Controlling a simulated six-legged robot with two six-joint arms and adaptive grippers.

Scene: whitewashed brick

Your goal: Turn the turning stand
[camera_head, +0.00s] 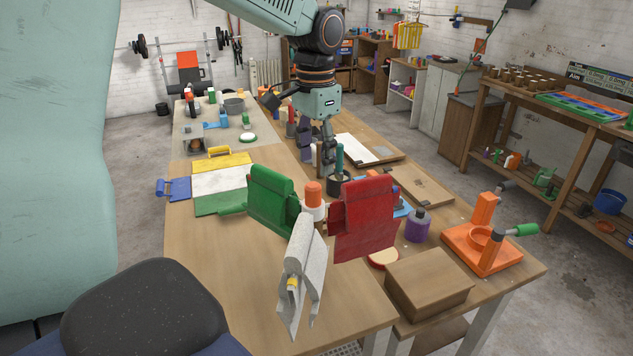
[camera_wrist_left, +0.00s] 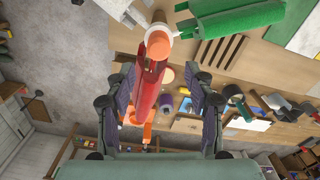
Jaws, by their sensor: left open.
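The turning stand has an orange cap (camera_head: 313,193) on a pale hub. Three panels hang around it: green (camera_head: 271,199), red (camera_head: 366,217) and white (camera_head: 305,270). My left gripper (camera_head: 326,166) points down behind the stand, above the table and apart from the panels. In the left wrist view, my left gripper (camera_wrist_left: 164,108) is open with nothing between its pads. The red panel (camera_wrist_left: 150,85) shows edge-on beyond the gap between the fingers. The orange cap (camera_wrist_left: 157,47) and green panel (camera_wrist_left: 238,18) lie farther up. My right gripper is not in view.
A black pot (camera_head: 339,184) with tool handles stands near my left gripper. A purple jar (camera_head: 417,226), brown box (camera_head: 428,283) and orange fixture (camera_head: 482,247) are on the right. Blue, yellow, white and green flat pieces lie left. The table's front left is clear.

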